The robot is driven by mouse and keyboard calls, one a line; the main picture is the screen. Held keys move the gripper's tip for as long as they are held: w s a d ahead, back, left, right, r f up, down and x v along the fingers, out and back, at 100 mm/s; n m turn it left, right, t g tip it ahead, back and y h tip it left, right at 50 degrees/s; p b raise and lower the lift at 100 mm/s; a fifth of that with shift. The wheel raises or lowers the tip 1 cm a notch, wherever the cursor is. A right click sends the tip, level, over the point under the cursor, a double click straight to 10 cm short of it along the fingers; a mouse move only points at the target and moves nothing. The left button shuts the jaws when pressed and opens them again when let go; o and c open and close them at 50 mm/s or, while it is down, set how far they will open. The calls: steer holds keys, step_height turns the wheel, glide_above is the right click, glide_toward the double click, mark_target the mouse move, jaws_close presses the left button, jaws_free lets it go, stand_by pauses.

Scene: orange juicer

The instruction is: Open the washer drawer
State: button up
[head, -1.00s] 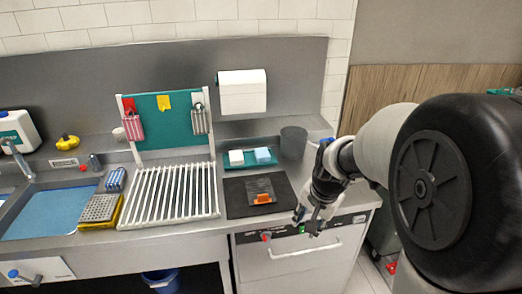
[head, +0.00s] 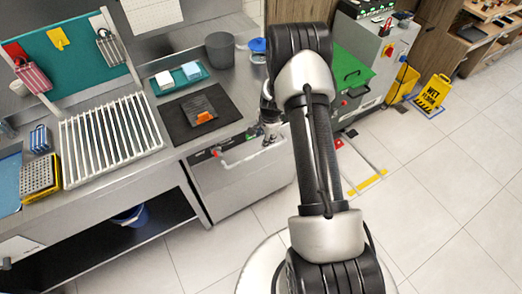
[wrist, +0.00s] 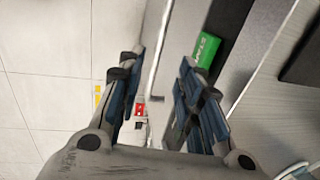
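The washer drawer (head: 245,185) is a steel front under the counter and looks closed in the head view. Its pale handle (head: 236,158) runs across the upper part, below a dark control strip. My gripper (head: 268,134) is at the right end of the handle, partly hidden by my arm. In the wrist view my gripper (wrist: 160,66) has its two fingers spread apart. A narrow pale bar, seemingly the handle, shows between them; I cannot tell if a finger touches it. The green START button (wrist: 207,50) is beside the right finger.
A black mat (head: 190,128) with an orange-handled tool and a grey bin (head: 220,49) are on the counter above.

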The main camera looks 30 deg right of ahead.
mark_target(261, 152)
steer(key=f, duration=0.4)
steer(key=w+f+b, duration=0.1)
steer(key=f, duration=0.3)
steer(key=w+f+b, duration=0.1)
steer(key=f, duration=0.3)
steer(key=shift+w+f, duration=0.15)
steer(key=shift+w, duration=0.1)
steer(key=shift+c, duration=0.5)
jaws_close()
